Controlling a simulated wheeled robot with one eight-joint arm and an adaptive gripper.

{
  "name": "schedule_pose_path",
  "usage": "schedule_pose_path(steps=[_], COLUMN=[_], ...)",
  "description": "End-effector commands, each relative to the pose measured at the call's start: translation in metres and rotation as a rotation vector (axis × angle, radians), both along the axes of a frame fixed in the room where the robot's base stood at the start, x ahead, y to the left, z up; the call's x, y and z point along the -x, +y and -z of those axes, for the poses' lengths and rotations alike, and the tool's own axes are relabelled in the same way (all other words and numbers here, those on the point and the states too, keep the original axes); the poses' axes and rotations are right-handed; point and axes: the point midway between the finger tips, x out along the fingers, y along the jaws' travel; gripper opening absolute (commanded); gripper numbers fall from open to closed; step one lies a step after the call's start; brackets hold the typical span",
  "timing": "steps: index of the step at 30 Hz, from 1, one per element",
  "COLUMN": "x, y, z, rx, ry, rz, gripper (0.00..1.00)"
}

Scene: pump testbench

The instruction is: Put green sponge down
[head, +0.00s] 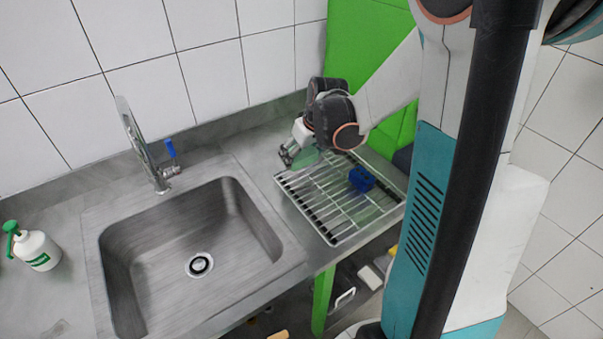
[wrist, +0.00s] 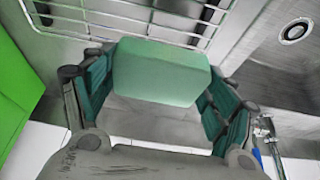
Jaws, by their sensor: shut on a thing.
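The green sponge (wrist: 160,72) is a pale green block held between the fingers of my gripper (wrist: 158,88) in the wrist view. In the head view my gripper (head: 290,156) is at the back left corner of the wire drying rack (head: 322,203), with the sponge (head: 306,158) partly hidden at its fingers. The rack also shows beyond the sponge in the wrist view (wrist: 120,22). I cannot tell whether the sponge touches the rack or the counter.
A blue sponge (head: 361,179) lies on the right part of the rack. The steel sink (head: 190,240) with its tap (head: 155,165) is to the left. A white and green spray bottle (head: 36,249) stands at the far left. A green panel (head: 350,45) is behind my arm.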

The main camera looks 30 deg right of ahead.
Motion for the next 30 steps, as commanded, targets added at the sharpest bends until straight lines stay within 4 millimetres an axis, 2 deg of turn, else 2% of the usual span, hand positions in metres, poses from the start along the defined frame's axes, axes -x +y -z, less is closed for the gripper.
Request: schedule_pose_path(steps=[1, 10, 16, 29, 30], x=[0.0, 0.0, 0.0, 0.0, 0.0], y=[0.0, 0.0, 0.0, 0.0, 0.0], z=[0.009, 0.03, 0.059, 0.065, 0.064], rx=[0.0, 0.0, 0.0, 0.0, 0.0], ry=[0.0, 0.0, 0.0, 0.0, 0.0], rz=[0.0, 0.0, 0.0, 0.0, 0.0], gripper=[0.4, 0.4, 0.4, 0.4, 0.87])
